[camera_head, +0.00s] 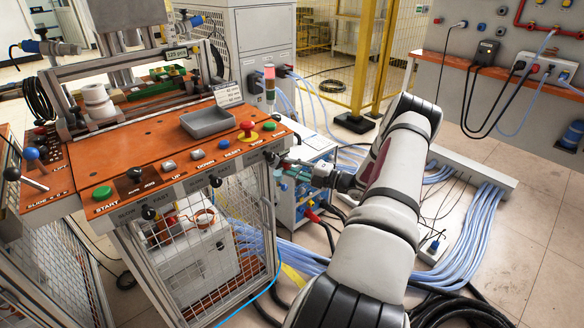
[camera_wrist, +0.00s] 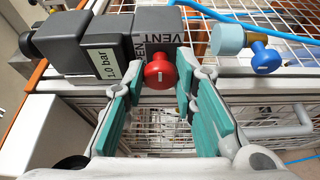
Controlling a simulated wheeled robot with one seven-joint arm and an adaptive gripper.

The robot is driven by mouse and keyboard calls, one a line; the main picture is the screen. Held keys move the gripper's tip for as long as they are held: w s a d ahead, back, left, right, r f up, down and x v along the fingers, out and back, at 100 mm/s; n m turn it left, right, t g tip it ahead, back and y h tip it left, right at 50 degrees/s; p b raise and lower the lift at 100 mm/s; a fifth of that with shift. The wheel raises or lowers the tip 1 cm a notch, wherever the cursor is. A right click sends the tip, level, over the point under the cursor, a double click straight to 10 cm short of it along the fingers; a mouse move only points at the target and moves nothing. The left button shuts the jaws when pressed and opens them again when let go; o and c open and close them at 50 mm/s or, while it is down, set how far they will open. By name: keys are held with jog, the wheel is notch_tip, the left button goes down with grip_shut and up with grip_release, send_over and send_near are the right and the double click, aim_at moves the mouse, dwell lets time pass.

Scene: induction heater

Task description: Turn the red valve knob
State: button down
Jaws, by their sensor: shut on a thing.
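The red valve knob (camera_wrist: 160,71) shows in the wrist view, on the front of a dark grey valve block (camera_wrist: 104,42) with labels reading "1.0 bar" and "VENT". My gripper (camera_wrist: 161,82) has its teal-padded fingers on either side of the knob, shut on it. Some of the contact is hard to see. In the head view my gripper (camera_head: 283,168) reaches from the right to the right side of the orange-topped console (camera_head: 160,150). I cannot make out the red knob in that view.
A blue knob (camera_wrist: 266,58) with a pale blue fitting sits right of the valve. The console bears a grey tray (camera_head: 206,121) and a red emergency button (camera_head: 247,127). Pale blue hoses (camera_head: 466,222) run over the floor at right. A wire cage is below the console.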

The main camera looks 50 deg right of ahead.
jog(key=shift+d, duration=0.1)
jog(key=c, duration=1.3)
grip_release()
jog(key=s, duration=0.4)
jog(key=s+d, duration=0.1)
jog(key=s, duration=0.7)
jog(key=shift+d+f, duration=0.1)
jog(key=shift+d, duration=0.3)
